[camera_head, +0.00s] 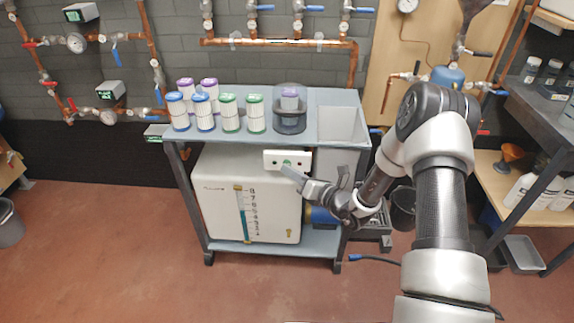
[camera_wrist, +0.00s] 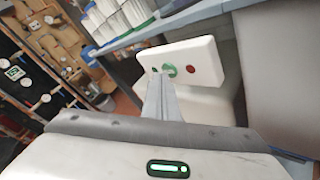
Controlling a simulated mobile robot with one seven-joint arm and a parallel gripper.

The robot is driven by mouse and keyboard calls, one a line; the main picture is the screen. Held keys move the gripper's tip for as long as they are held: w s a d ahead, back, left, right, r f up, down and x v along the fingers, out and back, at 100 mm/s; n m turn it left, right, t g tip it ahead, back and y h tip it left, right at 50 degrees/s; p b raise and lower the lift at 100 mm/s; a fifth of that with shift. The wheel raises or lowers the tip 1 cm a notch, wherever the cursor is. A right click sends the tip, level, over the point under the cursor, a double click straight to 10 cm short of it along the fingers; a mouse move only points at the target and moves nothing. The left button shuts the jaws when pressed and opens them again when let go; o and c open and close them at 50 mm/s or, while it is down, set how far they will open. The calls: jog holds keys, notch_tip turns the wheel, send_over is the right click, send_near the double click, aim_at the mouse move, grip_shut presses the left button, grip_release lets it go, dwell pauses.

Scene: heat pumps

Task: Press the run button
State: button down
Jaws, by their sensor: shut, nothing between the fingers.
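A white control box (camera_head: 272,155) is mounted at the front edge of the grey workbench, above the white tank. It also shows in the wrist view (camera_wrist: 205,52), with a green button (camera_wrist: 170,70) in the middle and a red button (camera_wrist: 190,69) to its right. The green button also shows in the head view (camera_head: 287,162). My gripper (camera_head: 284,169) is shut and empty. In the wrist view its fingertips (camera_wrist: 161,77) are at the lower left of the green button and overlap its edge. I cannot tell whether they touch it.
The workbench (camera_head: 345,97) carries several filter cartridges (camera_head: 229,112) and a dark clear-walled housing (camera_head: 290,108). Below stands the white tank (camera_head: 215,205) with a level scale. Pipes with valves line the wall. A shelf unit (camera_head: 525,110) stands at right. Floor in front is mostly clear.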

jog(key=shift+w, duration=0.35)
dwell(0.8)
jog(key=shift+s, duration=0.8)
jog(key=shift+s+a+p, duration=0.1)
jog(key=shift+s+p, duration=0.7)
jog(key=shift+s, duration=1.7)
